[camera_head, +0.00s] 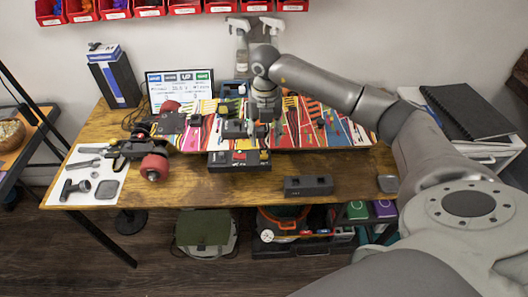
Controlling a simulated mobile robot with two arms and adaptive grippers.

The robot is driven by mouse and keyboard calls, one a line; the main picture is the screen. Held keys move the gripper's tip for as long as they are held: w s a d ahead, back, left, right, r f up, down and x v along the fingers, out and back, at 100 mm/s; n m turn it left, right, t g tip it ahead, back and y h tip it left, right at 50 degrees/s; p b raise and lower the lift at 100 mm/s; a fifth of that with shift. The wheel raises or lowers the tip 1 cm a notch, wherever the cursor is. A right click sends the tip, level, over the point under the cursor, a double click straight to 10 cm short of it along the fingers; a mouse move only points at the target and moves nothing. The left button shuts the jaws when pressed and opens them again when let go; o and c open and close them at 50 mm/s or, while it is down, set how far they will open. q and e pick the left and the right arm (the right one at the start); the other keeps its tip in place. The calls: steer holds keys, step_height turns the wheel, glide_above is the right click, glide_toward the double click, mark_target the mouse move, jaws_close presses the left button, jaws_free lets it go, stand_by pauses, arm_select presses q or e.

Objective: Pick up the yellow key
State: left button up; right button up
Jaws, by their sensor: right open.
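My right gripper (250,130) hangs from the grey arm that comes in from the right. It is open and points down over the colourful board (305,125) on the wooden table. Just in front of it sits a small black box (240,161) with red and yellow parts on top. I cannot tell for sure which small yellow piece is the yellow key; it is too small or hidden near the gripper. No key shows between the fingers. My left gripper is not in view.
A skateboard-like part with a red wheel (154,167) and a white sheet with tools (88,190) lie at left. A dark block (308,186) lies near the front edge. A monitor (180,86), a tall box (114,76) and spray bottles (241,50) stand behind.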

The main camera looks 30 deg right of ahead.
mark_target(264, 148)
steer(key=f, duration=0.1)
steer(key=f+p, duration=0.1)
steer(key=f, duration=0.1)
steer(key=f+p, duration=0.1)
steer(key=shift+s+a+f, duration=0.15)
steer(key=shift+a, duration=0.15)
steer(key=shift+f, duration=0.55)
jaws_close()
